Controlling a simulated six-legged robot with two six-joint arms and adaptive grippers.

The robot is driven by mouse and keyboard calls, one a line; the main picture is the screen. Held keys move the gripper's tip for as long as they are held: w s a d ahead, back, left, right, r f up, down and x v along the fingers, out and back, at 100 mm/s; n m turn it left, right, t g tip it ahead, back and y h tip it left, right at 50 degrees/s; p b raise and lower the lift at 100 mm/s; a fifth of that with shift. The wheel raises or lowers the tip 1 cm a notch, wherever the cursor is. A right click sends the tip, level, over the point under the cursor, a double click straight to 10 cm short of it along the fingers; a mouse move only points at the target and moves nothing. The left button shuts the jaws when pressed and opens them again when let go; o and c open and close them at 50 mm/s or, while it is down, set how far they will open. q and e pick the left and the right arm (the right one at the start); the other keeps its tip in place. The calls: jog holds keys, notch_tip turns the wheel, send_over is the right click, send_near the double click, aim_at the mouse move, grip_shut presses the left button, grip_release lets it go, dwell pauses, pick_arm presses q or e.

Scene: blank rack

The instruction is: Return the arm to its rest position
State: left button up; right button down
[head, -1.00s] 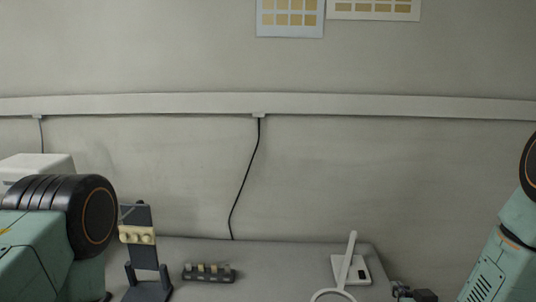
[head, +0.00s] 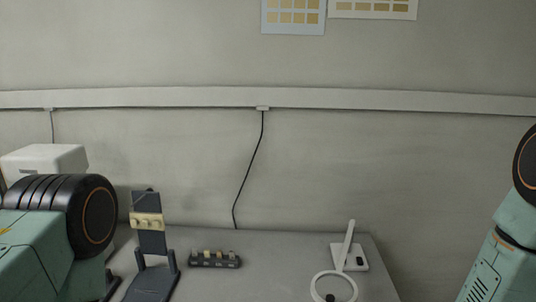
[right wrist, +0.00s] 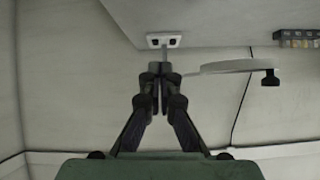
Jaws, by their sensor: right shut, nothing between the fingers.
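My right gripper (right wrist: 160,75) shows in the right wrist view, its two fingers closed together with nothing held. In that view a white ring-shaped device with a stand (right wrist: 228,66) lies beyond and to the right of the fingertips, and the table's underside-up surface (right wrist: 215,18) fills the top. In the head view my right arm (head: 505,225) rises along the right edge and its gripper is out of frame. My left arm (head: 60,225) fills the lower left corner; its gripper is not seen.
On the grey table (head: 270,265) stand a dark upright holder with a beige strip (head: 148,220), a dark rack with small blocks (head: 214,259) and the white ring device (head: 333,274). A white box (head: 45,160) stands at left. A black cable (head: 248,165) hangs on the wall.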

pick_arm(q)
notch_tip(320, 180, down, 17)
jog(key=b, duration=1.7)
jog(key=shift+w+d, duration=0.15)
pick_arm(e)
jog(key=s+a+f+g, duration=0.2)
jog(key=s+f+g, duration=0.1)
jog(key=s+f, duration=0.6)
jog(key=s+a+f+g, duration=0.2)
jog(key=s+f+g, duration=0.2)
jog(key=s+f, duration=0.5)
jog(key=s+a+f+n+g, duration=0.1)
jog(key=s+a+f+g, duration=0.1)
jog(key=s+f, duration=0.8)
jog(key=s+g, duration=0.1)
jog(key=s, duration=0.3)
jog(key=shift+s+g+y, duration=0.3)
jog(key=shift+s+g, duration=0.05)
jog(key=shift+g, duration=0.05)
pick_arm(q)
jog(key=shift+d, duration=0.1)
pick_arm(e)
jog(key=shift+s, duration=0.15)
pick_arm(q)
jog(key=shift+c, duration=0.3)
